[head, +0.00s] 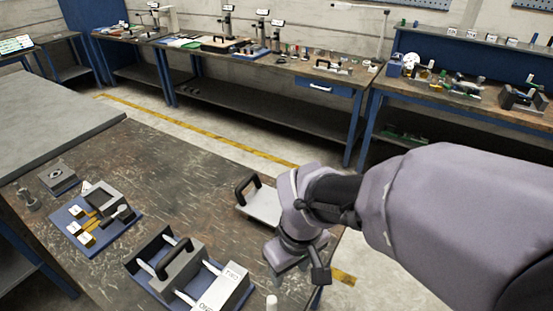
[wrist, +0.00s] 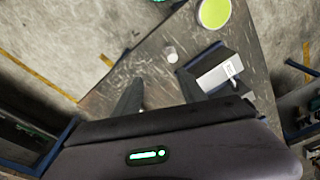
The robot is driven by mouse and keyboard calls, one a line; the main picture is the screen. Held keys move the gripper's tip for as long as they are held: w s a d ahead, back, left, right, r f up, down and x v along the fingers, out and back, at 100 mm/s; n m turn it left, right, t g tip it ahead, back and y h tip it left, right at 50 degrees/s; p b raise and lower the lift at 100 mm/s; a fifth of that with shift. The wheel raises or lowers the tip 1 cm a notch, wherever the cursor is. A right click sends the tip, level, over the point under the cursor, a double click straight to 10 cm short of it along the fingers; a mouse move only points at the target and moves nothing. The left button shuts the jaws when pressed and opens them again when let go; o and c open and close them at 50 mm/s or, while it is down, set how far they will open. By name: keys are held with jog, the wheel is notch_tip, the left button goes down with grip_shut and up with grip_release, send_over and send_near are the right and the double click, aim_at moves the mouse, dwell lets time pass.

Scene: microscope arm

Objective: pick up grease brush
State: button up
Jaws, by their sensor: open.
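I cannot pick out the grease brush for certain in either view. A small white upright cylinder (head: 271,303) stands at the bottom edge of the head view, cut off by the frame. A similar white round-topped piece (wrist: 171,55) shows on the worn dark table in the wrist view, beyond my fingers. My gripper (head: 295,262) is over the table's right side in the head view, partly hidden by its own wrist. In the wrist view my gripper (wrist: 160,93) has two dark fingers spread apart with nothing between them.
A blue tray with a grey handled block (head: 180,268) and a white block (head: 222,288) lies left of my gripper. A pale plate with a black handle (head: 262,204) is behind it. A blue fixture board (head: 106,236) sits farther left. A yellow-green disc (wrist: 214,12) shows in the wrist view.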

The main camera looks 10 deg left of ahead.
aim_at(273, 307)
jog(key=a+f+n+b, duration=0.1)
jog(key=f, duration=0.3)
jog(key=a+f+n+b, duration=0.1)
jog(key=f, duration=0.4)
jog(key=a+f+n+b, duration=0.1)
jog(key=f, duration=0.3)
jog(key=shift+s+a+f+g+h, duration=0.2)
jog(key=shift+a+f+g+h, duration=0.05)
jog(key=shift+a+g+h, duration=0.15)
notch_tip(273, 307, down, 6)
jog(key=b, duration=0.2)
jog(key=shift+r+b, duration=0.1)
jog(key=shift+b, duration=0.25)
jog(key=shift+r, duration=0.1)
grip_shut()
